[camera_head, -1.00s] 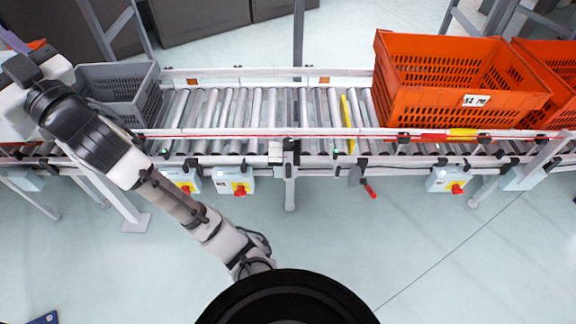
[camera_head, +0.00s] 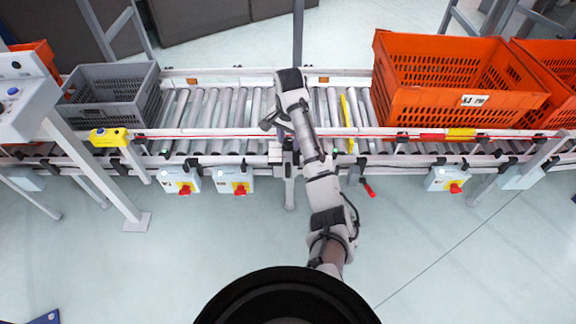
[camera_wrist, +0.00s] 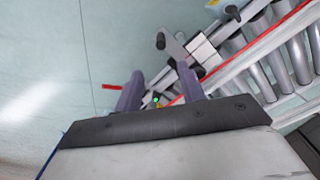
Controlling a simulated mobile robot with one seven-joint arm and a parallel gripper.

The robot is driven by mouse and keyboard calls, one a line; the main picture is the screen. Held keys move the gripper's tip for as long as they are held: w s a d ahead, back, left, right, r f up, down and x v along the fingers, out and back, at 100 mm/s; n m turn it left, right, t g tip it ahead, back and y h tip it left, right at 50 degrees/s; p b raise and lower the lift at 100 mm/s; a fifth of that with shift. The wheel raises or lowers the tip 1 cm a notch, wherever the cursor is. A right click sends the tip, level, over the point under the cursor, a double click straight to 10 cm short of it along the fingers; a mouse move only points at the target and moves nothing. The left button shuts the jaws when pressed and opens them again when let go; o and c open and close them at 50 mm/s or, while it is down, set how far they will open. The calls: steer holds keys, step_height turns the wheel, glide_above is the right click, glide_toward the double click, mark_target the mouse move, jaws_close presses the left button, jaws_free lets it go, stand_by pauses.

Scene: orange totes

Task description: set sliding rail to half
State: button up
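A long pale rail with a red line (camera_head: 220,134) runs along the near side of the roller conveyor. It has a red section (camera_head: 433,137) and a yellow section (camera_head: 461,132) at the right. I cannot tell which part slides. The red-lined rail also shows in the wrist view (camera_wrist: 272,34). My arm reaches across the conveyor's middle in the head view, where my fingertips are not clear. In the wrist view my gripper (camera_wrist: 159,80) has its two fingers apart with nothing visible held. A small red piece (camera_wrist: 112,87) shows left of the fingers.
A grey crate (camera_head: 108,78) stands on the conveyor's left, a large orange tote (camera_head: 432,50) on its right. A red-handled lever (camera_head: 369,188) hangs below the near edge. Blue boxes with red knobs (camera_head: 236,182) and a yellow button box (camera_head: 110,137) line the front. The floor in front is clear.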

mark_target(288, 165)
step_height(288, 165, down, 13)
steer(key=shift+a+f+b, duration=0.1)
steer(key=shift+b, duration=0.85)
jaws_close()
steer(key=shift+w, duration=0.1)
